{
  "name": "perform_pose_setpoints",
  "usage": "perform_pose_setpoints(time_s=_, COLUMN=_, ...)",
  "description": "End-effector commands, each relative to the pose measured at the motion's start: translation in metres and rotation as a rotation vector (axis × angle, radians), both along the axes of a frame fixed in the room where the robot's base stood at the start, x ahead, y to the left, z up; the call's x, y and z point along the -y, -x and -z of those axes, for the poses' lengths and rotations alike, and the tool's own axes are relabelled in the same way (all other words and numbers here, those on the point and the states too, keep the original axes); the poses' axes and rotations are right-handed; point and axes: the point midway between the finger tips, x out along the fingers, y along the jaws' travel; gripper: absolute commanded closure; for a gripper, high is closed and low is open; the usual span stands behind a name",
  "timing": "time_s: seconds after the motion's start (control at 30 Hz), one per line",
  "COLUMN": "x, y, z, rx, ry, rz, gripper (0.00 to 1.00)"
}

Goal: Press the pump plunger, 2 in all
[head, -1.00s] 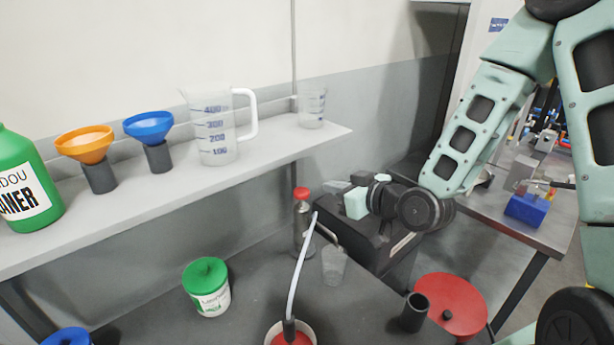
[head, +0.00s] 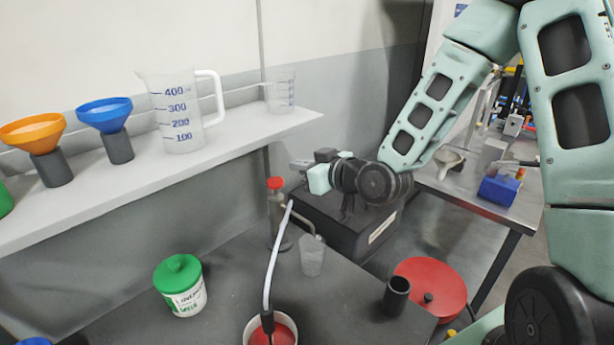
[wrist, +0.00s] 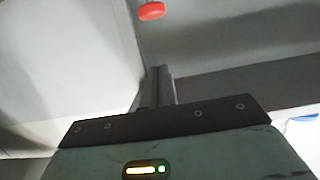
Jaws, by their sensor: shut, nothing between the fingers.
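The pump plunger has a red cap (head: 275,183) on top of a slim grey-brown pump bottle (head: 277,212), standing at the back of the dark bench. Its spout reaches right, above a clear cup (head: 312,258). My gripper (head: 297,164) is shut and empty. In the head view its fingertips appear just up and to the right of the red cap, apart from it. In the wrist view the red cap (wrist: 151,11) is at the top edge, beyond my closed fingertips (wrist: 158,72). The pump body is not clear in the wrist view.
A shelf (head: 240,140) to the left carries funnels, a measuring jug (head: 178,112) and a clear beaker (head: 281,92). On the bench are a green-lidded tub (head: 181,287), a red-filled bowl with a hose (head: 270,262), and a black cylinder (head: 397,295).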

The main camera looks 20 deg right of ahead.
Motion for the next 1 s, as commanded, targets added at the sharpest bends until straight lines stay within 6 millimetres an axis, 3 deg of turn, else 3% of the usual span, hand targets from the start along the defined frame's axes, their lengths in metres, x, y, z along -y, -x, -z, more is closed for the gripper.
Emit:
perform_pose_setpoints(time_s=0.4, x=-0.026, y=-0.062, z=0.016, rx=-0.007, ry=-0.003, rz=0.001, gripper=1.0)
perform_pose_setpoints(time_s=0.7, x=-0.025, y=-0.06, z=0.047, rx=-0.005, ry=-0.002, rz=0.0, gripper=1.0)
perform_pose_setpoints(time_s=1.0, x=-0.025, y=-0.06, z=0.055, rx=-0.002, ry=-0.001, rz=0.001, gripper=1.0)
